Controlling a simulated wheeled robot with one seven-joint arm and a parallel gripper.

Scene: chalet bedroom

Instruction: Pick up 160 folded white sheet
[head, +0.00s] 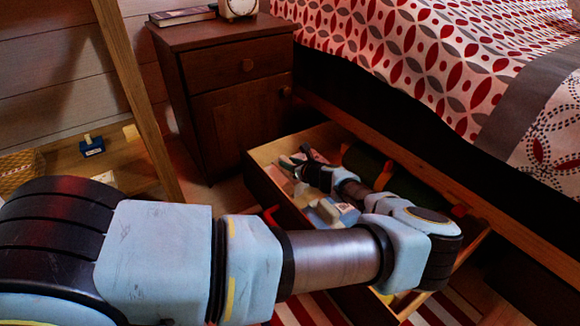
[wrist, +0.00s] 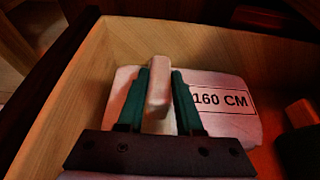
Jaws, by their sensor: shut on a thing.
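The folded white sheet (wrist: 235,125) lies in the wooden drawer in the wrist view, with a label reading "160 CM" on its right side. My gripper (wrist: 158,85) is over the sheet, its two green-padded fingers shut on a raised pale part of it. In the head view my gripper (head: 292,162) reaches into the far left end of the open drawer (head: 265,187). There the sheet is mostly hidden by my gripper and arm.
The drawer sits under the bed (head: 420,50), its walls close around my gripper. A dark green rolled item (head: 405,180) lies inside, to the right. A brown nightstand (head: 235,110) stands just behind. A slanted wooden post (head: 137,95) rises at left.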

